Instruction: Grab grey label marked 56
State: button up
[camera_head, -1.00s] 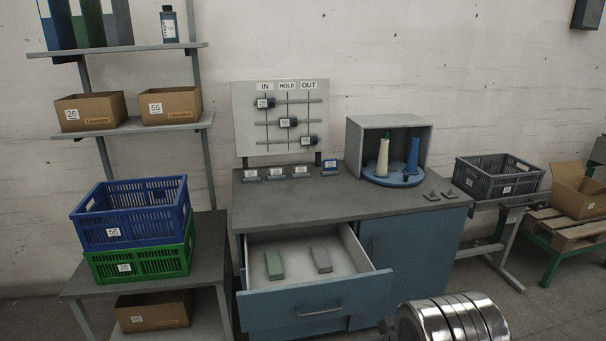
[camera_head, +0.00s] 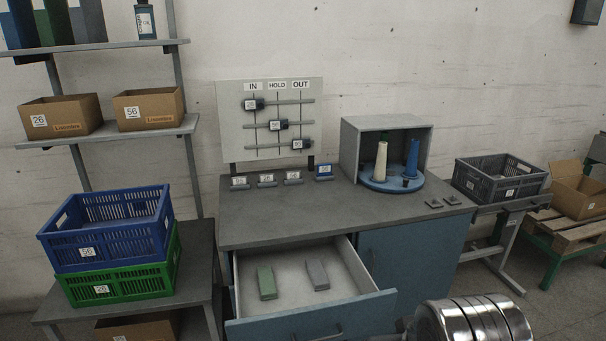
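Three grey label blocks stand in a row at the back left of the grey worktop: the left one (camera_head: 240,184), the middle one (camera_head: 267,181) and the right one (camera_head: 293,178). Each has a white face with a small number. The numbers are too small to read surely, so I cannot tell which one is marked 56. A blue label block (camera_head: 325,173) stands to their right. All of them stand apart from each other. My gripper is not in view.
A board (camera_head: 270,120) with IN, HOLD and OUT columns stands behind the labels. An open drawer (camera_head: 312,315) holds a green and a grey block. A grey box (camera_head: 385,128) houses cones on a blue turntable (camera_head: 391,184). The worktop (camera_head: 310,210) before the labels is clear.

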aim_at(294, 174)
jog(key=z, duration=0.15)
jog(key=i, duration=1.55)
jog(key=u, duration=0.5)
